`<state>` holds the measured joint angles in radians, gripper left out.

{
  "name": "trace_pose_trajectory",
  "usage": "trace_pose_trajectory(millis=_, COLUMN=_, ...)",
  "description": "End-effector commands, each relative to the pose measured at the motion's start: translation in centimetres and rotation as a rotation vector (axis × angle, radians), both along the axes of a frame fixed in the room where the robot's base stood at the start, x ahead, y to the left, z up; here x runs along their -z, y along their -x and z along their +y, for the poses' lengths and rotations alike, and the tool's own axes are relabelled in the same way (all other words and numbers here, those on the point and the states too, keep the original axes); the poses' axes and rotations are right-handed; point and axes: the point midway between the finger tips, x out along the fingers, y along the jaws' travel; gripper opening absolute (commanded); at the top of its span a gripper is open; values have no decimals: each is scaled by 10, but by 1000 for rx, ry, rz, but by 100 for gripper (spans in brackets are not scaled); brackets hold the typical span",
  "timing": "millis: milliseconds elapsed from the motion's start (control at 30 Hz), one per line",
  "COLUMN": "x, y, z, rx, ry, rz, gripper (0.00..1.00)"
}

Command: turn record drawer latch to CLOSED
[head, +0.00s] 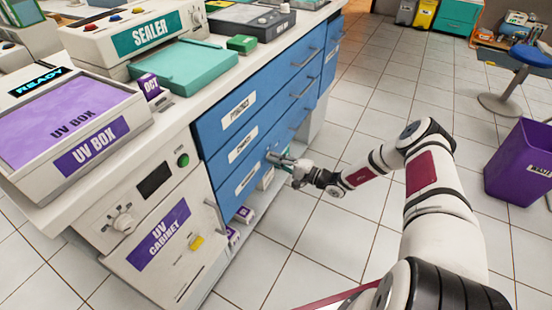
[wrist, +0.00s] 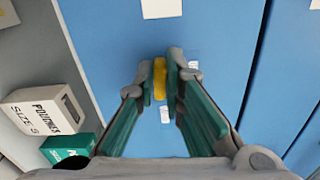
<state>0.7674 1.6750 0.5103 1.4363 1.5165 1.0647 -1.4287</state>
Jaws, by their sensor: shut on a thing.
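The record drawer latch is a small yellow bar (wrist: 159,80) on a blue drawer front (wrist: 105,45), seen in the wrist view. It lies roughly upright in that picture. My gripper (wrist: 160,92) has its two fingers closed on it, one on each side. In the head view my gripper (head: 277,159) is against the lowest blue drawer front (head: 240,178), and the latch cannot be made out there. Small white labels (wrist: 165,114) sit close to the latch; their writing is too small to read.
A white pouch box (wrist: 45,110) and a teal box (wrist: 70,147) stand on the open shelf beside the drawer. The UV cabinet (head: 165,230) is left of the drawers. A purple bin (head: 518,165) stands far right. Tiled floor (head: 350,120) beyond my arm is clear.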

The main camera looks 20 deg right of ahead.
Motion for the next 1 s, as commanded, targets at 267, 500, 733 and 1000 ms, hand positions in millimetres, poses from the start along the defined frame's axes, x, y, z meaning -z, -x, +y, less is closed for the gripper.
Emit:
trace_pose_trajectory(millis=267, x=2, y=1, z=0, rx=0, ry=69, rz=-65, gripper=0)
trace_pose_trajectory(millis=500, x=3, y=1, z=0, rx=0, ry=85, rz=-81, gripper=0)
trace_pose_trajectory(millis=733, x=3, y=1, z=0, rx=0, ry=86, rz=-81, gripper=0)
trace_pose_trajectory(millis=1000, x=2, y=0, z=0, rx=0, ry=85, rz=-82, gripper=30)
